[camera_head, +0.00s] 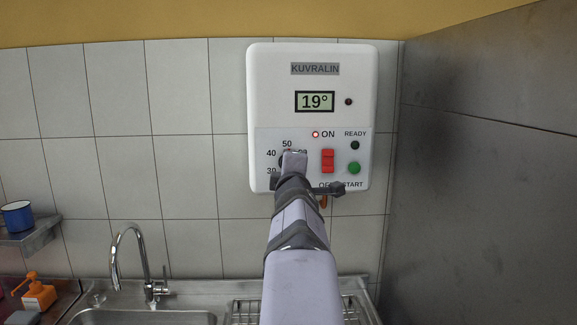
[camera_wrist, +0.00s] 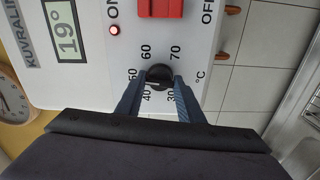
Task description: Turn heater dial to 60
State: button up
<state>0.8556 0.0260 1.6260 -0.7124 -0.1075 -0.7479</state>
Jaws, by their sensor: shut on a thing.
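The heater (camera_head: 312,57) is a white wall box with a display (camera_head: 314,101) reading 19°. Its black dial (camera_wrist: 159,75) has numbers 30 to 70 around it. A pale mark shows at the dial's lower left in the wrist view, roughly on the side of 40 and 50; its exact reading is hard to tell. My gripper (camera_wrist: 159,92) is shut on the dial, one finger on either side. In the head view my arm hides most of the dial. The red lamp (camera_head: 315,134) by ON is lit; the lamp under READY (camera_head: 354,145) is dark.
A red switch (camera_head: 327,161) and a green START button (camera_head: 354,168) sit right of the dial. A steel sink with a tap (camera_head: 130,262) lies below left, and a dark metal panel (camera_head: 490,150) stands at right. A blue mug (camera_head: 17,216) is on a shelf.

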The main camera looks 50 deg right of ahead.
jog(key=m+p, duration=0.2)
jog(key=m, duration=0.8)
jog(key=shift+m+p, duration=0.3)
dwell(0.4)
jog(key=o, duration=1.1)
jog(key=shift+c, duration=0.2)
jog(key=shift+a, duration=0.1)
jog(key=b+v, duration=0.1)
jog(key=v, duration=0.6)
jog(key=shift+s, duration=0.15)
